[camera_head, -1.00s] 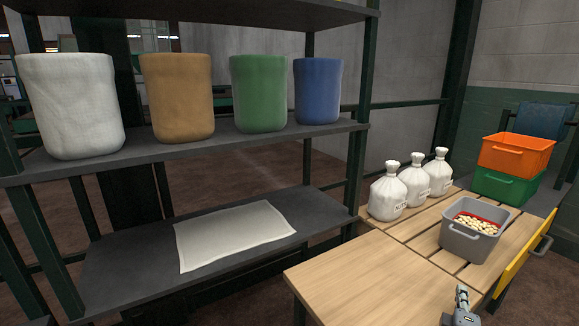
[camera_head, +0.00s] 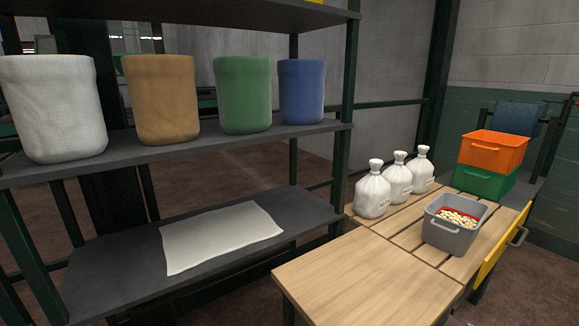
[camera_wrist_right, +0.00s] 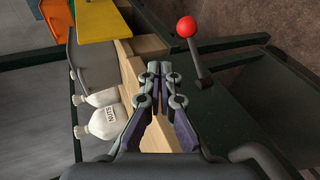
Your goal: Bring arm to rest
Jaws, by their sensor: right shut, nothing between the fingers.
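My right gripper (camera_wrist_right: 160,72) shows in the right wrist view, shut with nothing between its fingers. Below it in that view is the wooden table (camera_wrist_right: 128,85), with white tied sacks (camera_wrist_right: 103,121) to the left. In the head view no gripper shows; the wooden table (camera_head: 365,275) is at the lower right and its near surface is bare. My left gripper is in neither view.
Three sacks (camera_head: 372,190) and a grey crate (camera_head: 452,236) with pale pieces stand on the table. An orange crate (camera_head: 492,152) sits on a green crate (camera_head: 487,183). Coloured bags line the shelf (camera_head: 190,148); a cloth (camera_head: 220,236) lies below. A red-knobbed lever (camera_wrist_right: 187,27) is near my right gripper.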

